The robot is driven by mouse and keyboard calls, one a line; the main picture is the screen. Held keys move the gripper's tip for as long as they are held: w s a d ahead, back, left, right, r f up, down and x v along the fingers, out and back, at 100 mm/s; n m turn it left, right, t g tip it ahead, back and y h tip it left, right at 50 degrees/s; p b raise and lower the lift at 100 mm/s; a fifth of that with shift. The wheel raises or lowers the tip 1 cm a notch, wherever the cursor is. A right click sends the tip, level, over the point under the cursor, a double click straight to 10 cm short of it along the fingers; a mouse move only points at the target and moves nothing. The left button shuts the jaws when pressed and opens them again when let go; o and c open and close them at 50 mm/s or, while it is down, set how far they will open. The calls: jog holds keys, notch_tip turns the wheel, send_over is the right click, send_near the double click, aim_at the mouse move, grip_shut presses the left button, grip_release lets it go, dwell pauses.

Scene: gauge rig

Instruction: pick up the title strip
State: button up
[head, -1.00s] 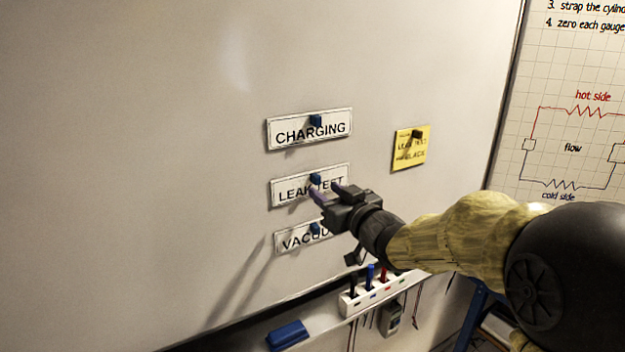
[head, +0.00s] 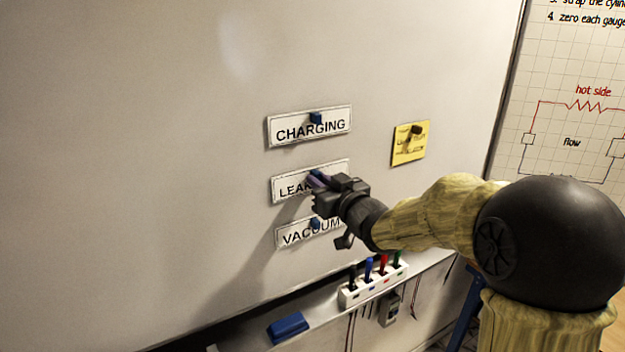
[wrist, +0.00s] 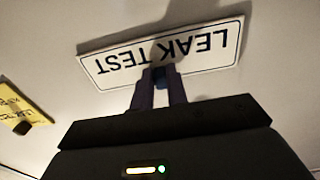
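The white LEAK TEST title strip (head: 287,188) is on the whiteboard, the middle of three strips. In the wrist view the strip (wrist: 215,48) appears upside down, with a blue block (wrist: 163,72) at its edge nearest me. My gripper (head: 316,179) is at this strip and hides the right part of its lettering in the head view. Its two fingers (wrist: 160,88) are close together with the blue block between their tips, and look shut on it. The strip appears to lie at the board; I cannot see any gap behind it.
The CHARGING strip (head: 290,133) is above and the VACUUM strip (head: 295,236) close below, each with a blue block. A yellow note (head: 409,148) is to the right. Below are a marker holder (head: 352,297) and a blue eraser (head: 288,329) on the ledge. The board's left side is clear.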

grip_shut()
jog(key=shift+s+d+r+b, duration=0.1)
jog(key=shift+d+r+b, duration=0.05)
jog(key=shift+b, duration=0.35)
jog(key=r+b, duration=0.1)
jog(key=r, duration=0.5)
jog(key=shift+s+r, duration=0.2)
jog(key=shift+s+d+r, duration=0.1)
jog(key=shift+s+d, duration=0.15)
jog(key=shift+d, duration=0.05)
jog(key=b+v, duration=0.3)
jog(key=v, duration=1.5)
jog(key=shift+s+d+b, duration=0.15)
jog(key=shift+s+b, duration=0.1)
jog(key=shift+b, duration=0.05)
jog(key=shift+s+d+r+p, duration=0.1)
jog(key=shift+r+p, duration=0.05)
jog(key=shift+p, duration=0.3)
